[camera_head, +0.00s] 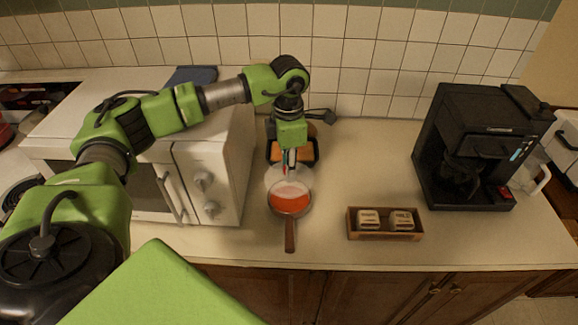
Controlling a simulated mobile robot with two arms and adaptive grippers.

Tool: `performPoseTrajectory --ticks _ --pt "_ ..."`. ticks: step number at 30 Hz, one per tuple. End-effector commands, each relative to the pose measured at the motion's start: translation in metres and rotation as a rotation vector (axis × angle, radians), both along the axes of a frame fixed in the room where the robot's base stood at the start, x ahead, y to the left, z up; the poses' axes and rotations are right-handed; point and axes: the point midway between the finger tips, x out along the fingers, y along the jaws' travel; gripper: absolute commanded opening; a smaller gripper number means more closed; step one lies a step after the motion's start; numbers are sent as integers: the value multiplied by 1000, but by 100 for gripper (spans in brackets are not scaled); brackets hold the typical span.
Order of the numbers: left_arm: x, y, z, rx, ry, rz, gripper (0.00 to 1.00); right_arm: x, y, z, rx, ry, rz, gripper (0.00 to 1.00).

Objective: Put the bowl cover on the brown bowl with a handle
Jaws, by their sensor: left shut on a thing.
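The brown bowl with a handle (290,236) stands on the counter right of the microwave, with orange-red content showing inside. Its handle points toward the counter's front edge. A pale, see-through bowl cover (274,180) is at the far part of the bowl and overlaps its rim in the picture. I cannot tell whether the cover touches the rim. My left gripper (290,164) points down above the cover and is shut on it; the fingertips are small and partly hard to make out. My right gripper is not in view.
A dark tray (275,156) stands just behind the bowl. A white microwave (223,180) is close on the left. A wooden box (384,236) with two pale items sits to the right, and a black coffee maker (432,160) farther right. Counter between bowl and coffee maker is mostly clear.

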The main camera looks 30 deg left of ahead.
Motion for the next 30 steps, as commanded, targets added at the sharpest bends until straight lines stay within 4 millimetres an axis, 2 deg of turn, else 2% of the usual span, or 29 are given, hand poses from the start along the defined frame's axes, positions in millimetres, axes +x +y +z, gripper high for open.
performPoseTrajectory --ticks 8,21,30 --pt "0 0 -7 -1 2 -1 0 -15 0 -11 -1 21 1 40" --pt "0 0 -49 -1 4 -2 0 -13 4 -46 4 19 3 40" --pt "0 0 -60 -1 2 -2 0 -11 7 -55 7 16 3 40"
